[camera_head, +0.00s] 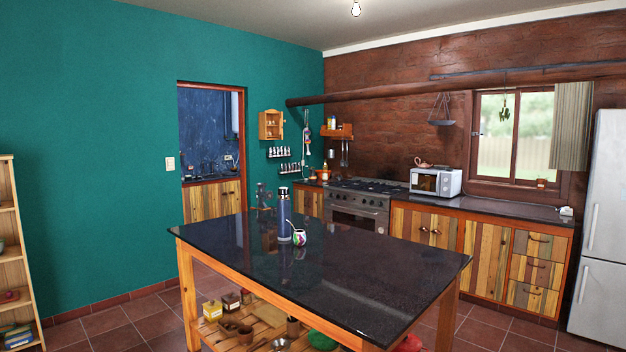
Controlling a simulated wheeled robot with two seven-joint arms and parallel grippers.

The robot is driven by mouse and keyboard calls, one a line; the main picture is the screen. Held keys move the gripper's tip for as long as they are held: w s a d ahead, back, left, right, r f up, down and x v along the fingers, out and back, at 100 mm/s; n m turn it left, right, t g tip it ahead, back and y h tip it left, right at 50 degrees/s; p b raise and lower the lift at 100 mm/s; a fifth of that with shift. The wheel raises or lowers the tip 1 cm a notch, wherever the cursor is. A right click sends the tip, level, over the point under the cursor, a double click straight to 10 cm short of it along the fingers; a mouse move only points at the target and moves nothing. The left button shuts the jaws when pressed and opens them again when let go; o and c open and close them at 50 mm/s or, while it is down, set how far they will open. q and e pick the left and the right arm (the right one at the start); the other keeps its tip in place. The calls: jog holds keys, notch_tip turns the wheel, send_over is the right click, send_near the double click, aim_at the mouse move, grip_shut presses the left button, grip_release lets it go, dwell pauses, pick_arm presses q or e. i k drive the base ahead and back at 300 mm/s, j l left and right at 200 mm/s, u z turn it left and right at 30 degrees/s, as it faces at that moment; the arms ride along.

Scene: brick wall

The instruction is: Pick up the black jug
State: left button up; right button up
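I cannot pick out a clearly black jug. A tall dark blue flask with a silvery top (284,216) stands upright on the dark table (360,270). A small round patterned cup with a straw (299,237) stands close beside it on the right. A dark metal object, perhaps a grinder (263,197), stands behind them near the table's far edge. Neither of my grippers is in view.
The rest of the tabletop is clear. Jars, bowls and a green round thing (321,340) lie on the shelf below. A stove (358,207), microwave (435,182) and fridge (602,225) line the back and right. Tiled floor (130,318) is open at left, beside a wooden shelf (12,255).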

aim_at(312, 176)
jog(key=i+l+z, duration=0.6)
jog(key=i+l, duration=0.15)
jog(key=i+l+z, duration=0.3)
jog(key=i+z, duration=0.3)
jog(key=i, duration=0.25)
jog(key=i+l+z, duration=0.1)
jog(key=i+z, duration=0.2)
jog(key=i, duration=1.8)
jog(key=i+l+u, duration=0.1)
jog(key=i, duration=1.6)
jog(key=i+j+u, duration=0.1)
jog(key=i+u, duration=0.65)
jog(key=i+l+u, duration=0.1)
jog(key=i+u, duration=0.3)
jog(key=i+l+u, duration=0.2)
jog(key=i+u, duration=0.2)
jog(key=i+j+u, duration=0.25)
jog(key=i+u, duration=0.6)
jog(key=i, duration=0.15)
jog(key=i+l+u, duration=0.1)
jog(key=i+u, duration=0.35)
jog(key=i, duration=1.8)
jog(key=i+z, duration=0.15)
jog(key=i, duration=0.7)
jog(key=i+j+z, duration=0.1)
jog(key=i, duration=0.75)
